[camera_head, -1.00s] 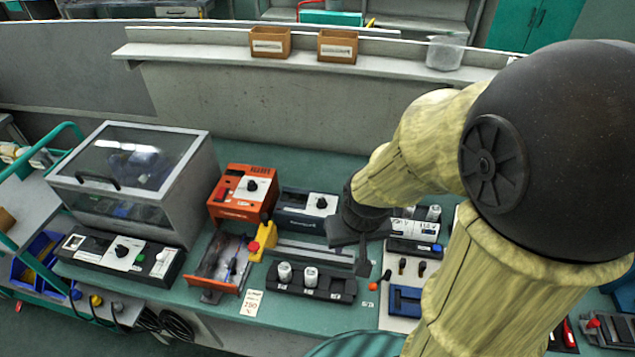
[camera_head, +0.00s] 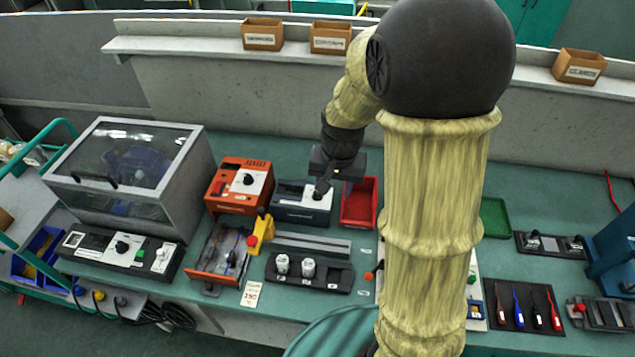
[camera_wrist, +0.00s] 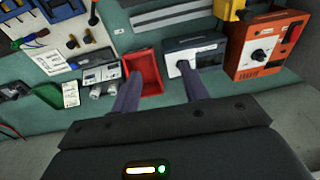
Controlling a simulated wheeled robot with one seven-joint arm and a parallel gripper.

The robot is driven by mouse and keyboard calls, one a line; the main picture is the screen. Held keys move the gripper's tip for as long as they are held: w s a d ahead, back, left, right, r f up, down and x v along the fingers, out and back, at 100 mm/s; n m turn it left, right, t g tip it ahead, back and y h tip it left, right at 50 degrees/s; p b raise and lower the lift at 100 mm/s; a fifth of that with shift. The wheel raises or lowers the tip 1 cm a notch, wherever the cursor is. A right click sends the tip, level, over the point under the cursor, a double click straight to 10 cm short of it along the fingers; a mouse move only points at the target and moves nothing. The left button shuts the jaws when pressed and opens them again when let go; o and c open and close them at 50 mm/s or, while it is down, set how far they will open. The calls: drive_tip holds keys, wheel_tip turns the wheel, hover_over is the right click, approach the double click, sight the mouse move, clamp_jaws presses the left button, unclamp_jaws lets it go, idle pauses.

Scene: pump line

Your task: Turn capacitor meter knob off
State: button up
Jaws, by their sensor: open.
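A dark grey meter box (camera_head: 290,211) with a pale front panel stands between an orange instrument and a red bin; I take it as the capacitor meter, but its label is unreadable. It also shows in the wrist view (camera_wrist: 207,44). My gripper (camera_head: 322,187) is over the meter's right side, and a finger largely hides its knob. In the wrist view my gripper (camera_wrist: 158,72) is open and empty. Its right fingertip overlaps the dark knob area (camera_wrist: 183,63), while its left finger overlaps the red bin. I cannot tell whether it touches the knob, nor the knob's setting.
The orange instrument (camera_head: 228,197) with its own knob stands left of the meter. The red bin (camera_head: 371,204) is close on the right. A yellow clamp (camera_head: 263,232) and a block with white cylinders (camera_head: 309,275) lie in front. A grey wall rises behind.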

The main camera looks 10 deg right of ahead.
sight(317, 194)
drive_tip(key=w+m+g+p, duration=0.1)
drive_tip(key=w+m+p, duration=0.3)
drive_tip(key=w, duration=0.9)
drive_tip(key=shift+w+a+r+m+g, duration=0.25)
drive_tip(key=shift+w+a+m+g, duration=0.05)
drive_tip(key=shift+m, duration=0.8)
drive_tip(key=shift+f+p, duration=0.15)
drive_tip(key=shift+p, duration=0.15)
wheel_tip(317, 194, down, 17)
drive_tip(key=p, duration=0.4)
drive_tip(key=shift+f, duration=0.1)
clamp_jaws()
